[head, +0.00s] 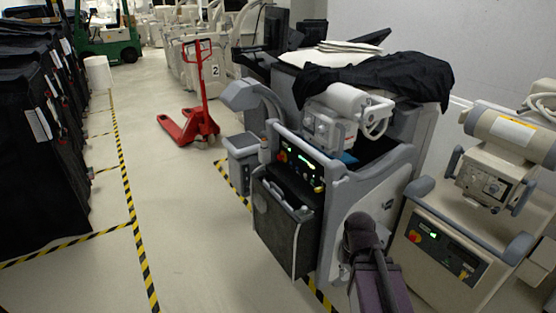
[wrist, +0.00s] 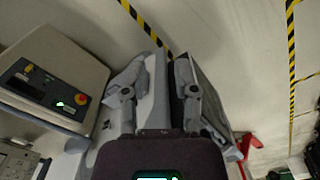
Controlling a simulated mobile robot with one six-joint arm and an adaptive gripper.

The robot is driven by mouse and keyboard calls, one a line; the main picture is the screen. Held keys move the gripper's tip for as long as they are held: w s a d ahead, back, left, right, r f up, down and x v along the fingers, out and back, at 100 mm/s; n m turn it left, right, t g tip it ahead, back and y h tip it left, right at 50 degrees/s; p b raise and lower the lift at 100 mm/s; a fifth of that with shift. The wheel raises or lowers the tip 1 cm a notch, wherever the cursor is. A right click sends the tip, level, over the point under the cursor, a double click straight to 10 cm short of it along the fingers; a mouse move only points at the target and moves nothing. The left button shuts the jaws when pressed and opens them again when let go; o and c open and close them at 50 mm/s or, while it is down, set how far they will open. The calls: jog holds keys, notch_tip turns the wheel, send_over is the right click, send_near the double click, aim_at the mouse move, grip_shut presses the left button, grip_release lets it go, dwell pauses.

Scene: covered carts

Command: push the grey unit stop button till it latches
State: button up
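The grey unit (head: 340,215) stands in the middle of the head view, with a black sloping control panel. Its red stop button (head: 283,156) is at the panel's left end, near a green lit display (head: 303,159). Whether the button is pressed is too small to tell. My gripper (wrist: 159,64) is open in the wrist view, its two fingers apart with a light grey surface and a dark strip visible between them. In the head view my dark, purple arm end covers part of the unit's lower right side, apart from the button. The grey unit's button is not identifiable in the wrist view.
A beige unit (head: 448,245) stands close on the right with its own red stop button (head: 414,236); that button also shows in the wrist view (wrist: 81,99). A red pallet jack (head: 190,125) stands behind. The left aisle is clear.

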grip_shut()
dwell(1.0)
